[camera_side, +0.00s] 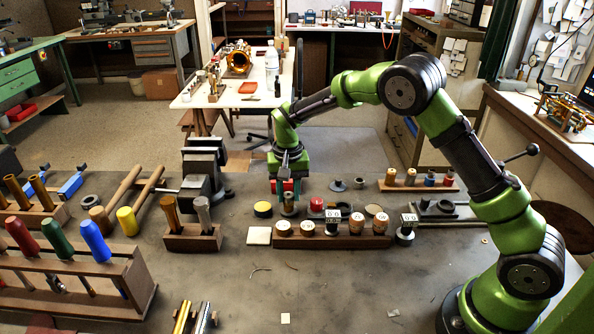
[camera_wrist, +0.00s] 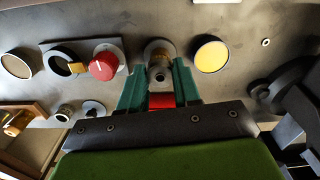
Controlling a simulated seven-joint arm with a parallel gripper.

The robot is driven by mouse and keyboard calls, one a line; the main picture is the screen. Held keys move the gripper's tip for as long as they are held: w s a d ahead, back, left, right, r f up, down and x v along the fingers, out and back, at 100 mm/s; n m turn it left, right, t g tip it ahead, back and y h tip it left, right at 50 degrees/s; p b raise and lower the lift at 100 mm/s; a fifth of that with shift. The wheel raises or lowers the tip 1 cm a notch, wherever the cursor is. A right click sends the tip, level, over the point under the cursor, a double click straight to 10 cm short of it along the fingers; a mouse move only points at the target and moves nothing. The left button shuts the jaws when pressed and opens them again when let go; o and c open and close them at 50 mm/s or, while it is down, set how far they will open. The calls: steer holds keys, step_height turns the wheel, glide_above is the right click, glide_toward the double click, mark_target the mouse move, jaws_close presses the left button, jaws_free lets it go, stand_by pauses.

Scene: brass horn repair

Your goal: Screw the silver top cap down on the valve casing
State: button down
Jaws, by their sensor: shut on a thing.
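The brass valve casing (camera_side: 289,209) stands upright on the bench below my gripper (camera_side: 287,192). In the wrist view my gripper (camera_wrist: 160,84) reaches in from below, with its green fingers on either side of a small silver top cap (camera_wrist: 160,74). The fingers are closed on the cap. The casing (camera_wrist: 158,50) shows just beyond the fingertips, in line with the cap. In the side view the fingers largely hide the cap. I cannot tell whether the cap touches the casing or how its thread sits.
A yellow-topped round tin (camera_side: 263,209) and a red-topped piece (camera_side: 317,205) stand close on either side of the casing. A wooden block (camera_side: 345,241) with several round pieces lies in front. A dark vise (camera_side: 205,170) stands to the left. The bench front is mostly clear.

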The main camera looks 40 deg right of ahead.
steer(key=shift+m, duration=0.3)
steer(key=m, duration=0.4)
steer(key=m, duration=0.4)
steer(key=shift+f, duration=0.1)
steer(key=shift+c, duration=2)
jaws_free()
steer(key=shift+r, duration=3.55)
